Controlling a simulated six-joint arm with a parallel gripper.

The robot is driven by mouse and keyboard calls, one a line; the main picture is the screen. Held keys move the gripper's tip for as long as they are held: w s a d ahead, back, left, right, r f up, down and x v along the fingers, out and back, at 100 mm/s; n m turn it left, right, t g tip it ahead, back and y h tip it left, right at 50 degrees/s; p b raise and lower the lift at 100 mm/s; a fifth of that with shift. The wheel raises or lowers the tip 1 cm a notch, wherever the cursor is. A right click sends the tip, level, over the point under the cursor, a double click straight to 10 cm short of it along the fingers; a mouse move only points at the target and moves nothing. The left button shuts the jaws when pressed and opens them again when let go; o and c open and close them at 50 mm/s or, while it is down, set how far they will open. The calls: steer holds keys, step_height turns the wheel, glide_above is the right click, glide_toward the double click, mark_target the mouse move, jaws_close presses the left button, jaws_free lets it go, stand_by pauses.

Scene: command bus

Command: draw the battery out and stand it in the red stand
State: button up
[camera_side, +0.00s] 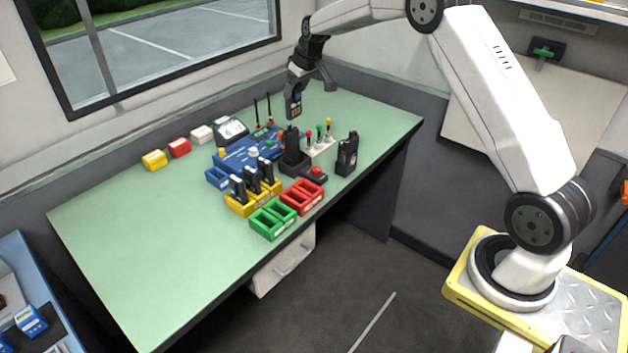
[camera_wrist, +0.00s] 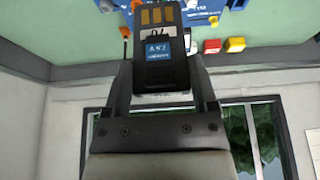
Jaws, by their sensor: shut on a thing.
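My gripper (camera_side: 297,88) is shut on a dark battery (camera_side: 293,106) and holds it in the air above the back of the green table, hanging roughly upright. In the wrist view the battery (camera_wrist: 161,48) sits between the fingers of my gripper (camera_wrist: 160,70), with a blue label and gold contacts at its far end. The red stand (camera_side: 303,194) is at the table's front edge, to the right of the green stand. Its compartments look empty. The battery is well above and behind it, touching nothing but the fingers.
A yellow stand (camera_side: 240,208) holds several dark batteries. The green stand (camera_side: 272,217) looks empty. A black radio stands in a charger (camera_side: 294,165), and another radio (camera_side: 347,154) stands to the right. A blue unit (camera_side: 240,153) with antennas is behind. The table's left side (camera_side: 140,240) is clear.

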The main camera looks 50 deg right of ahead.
step_height(320, 180, down, 3)
steer(key=s+a+n+y, duration=0.2)
steer(key=a+n, duration=0.1)
steer(key=n, duration=0.1)
steer(key=n+g+y, duration=0.2)
steer(key=n+g, duration=0.2)
steer(key=n, duration=1)
glide_above(299, 195)
step_height(299, 195, down, 7)
steer(key=shift+f+y, duration=0.15)
steer(key=shift+y, duration=0.15)
steer(key=shift+f, duration=2)
steer(key=shift+f, duration=2.1)
steer(key=o, duration=1.1)
steer(key=shift+o, duration=0.6)
steer(key=shift+r, duration=0.1)
